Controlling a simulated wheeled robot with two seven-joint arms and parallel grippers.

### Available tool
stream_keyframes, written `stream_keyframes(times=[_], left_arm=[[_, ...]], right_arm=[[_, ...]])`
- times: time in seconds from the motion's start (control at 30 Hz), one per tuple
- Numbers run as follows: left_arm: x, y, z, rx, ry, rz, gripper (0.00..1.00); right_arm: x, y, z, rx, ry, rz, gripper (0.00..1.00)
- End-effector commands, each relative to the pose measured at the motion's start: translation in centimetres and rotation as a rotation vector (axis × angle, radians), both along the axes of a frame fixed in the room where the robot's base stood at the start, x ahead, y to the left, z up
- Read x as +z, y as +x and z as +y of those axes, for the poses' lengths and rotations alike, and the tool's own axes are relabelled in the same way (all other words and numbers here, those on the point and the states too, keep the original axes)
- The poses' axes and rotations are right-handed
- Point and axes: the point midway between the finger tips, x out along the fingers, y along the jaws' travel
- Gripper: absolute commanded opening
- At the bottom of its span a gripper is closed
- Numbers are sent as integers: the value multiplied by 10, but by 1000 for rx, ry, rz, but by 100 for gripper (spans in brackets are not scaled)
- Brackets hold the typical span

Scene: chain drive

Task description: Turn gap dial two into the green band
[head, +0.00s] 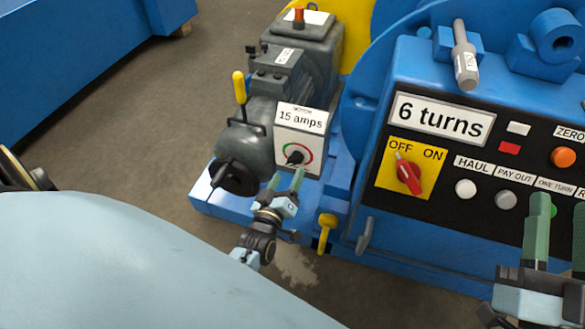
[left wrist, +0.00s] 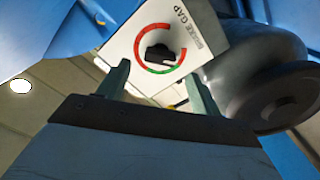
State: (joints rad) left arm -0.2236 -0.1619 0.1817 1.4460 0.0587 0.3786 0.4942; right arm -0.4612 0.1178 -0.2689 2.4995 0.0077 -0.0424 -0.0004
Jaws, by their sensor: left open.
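A gap dial with a black knob (head: 295,157) and a red-and-green ring is on the white box (head: 285,140) under the "15 amps" display. In the left wrist view the black knob (left wrist: 160,53) sits inside the ring, beside the words "BRAKE GAP"; the green band (left wrist: 160,71) is a short part of the ring. I cannot tell which band the knob points to. My left gripper (head: 285,180) is open and empty, its fingertips just short of the dial. My right gripper (head: 560,207) is at the lower right, its fingers apart in front of the control panel.
A black round knob (head: 233,178) stands close left of my left gripper. A yellow-handled lever (head: 240,88) rises behind it, and a yellow hook (head: 325,228) is to the right. The blue control panel has a red OFF/ON switch (head: 409,174) and several buttons. Bare floor lies below.

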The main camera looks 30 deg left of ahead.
Motion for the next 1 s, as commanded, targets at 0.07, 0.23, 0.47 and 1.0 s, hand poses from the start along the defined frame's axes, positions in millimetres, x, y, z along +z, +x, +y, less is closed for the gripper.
stream_keyframes(times=[0.07,0.23,0.47,1.0], left_arm=[[-2,13,3,1,1,-4,65],[-2,34,8,0,1,-3,65],[-1,47,11,-1,0,-1,65],[0,47,11,0,0,0,32]], right_arm=[[4,-4,0,1,21,-67,38],[15,-12,-2,2,57,-187,38],[22,-18,-4,1,80,-263,38],[24,-19,-4,1,82,-271,38]])
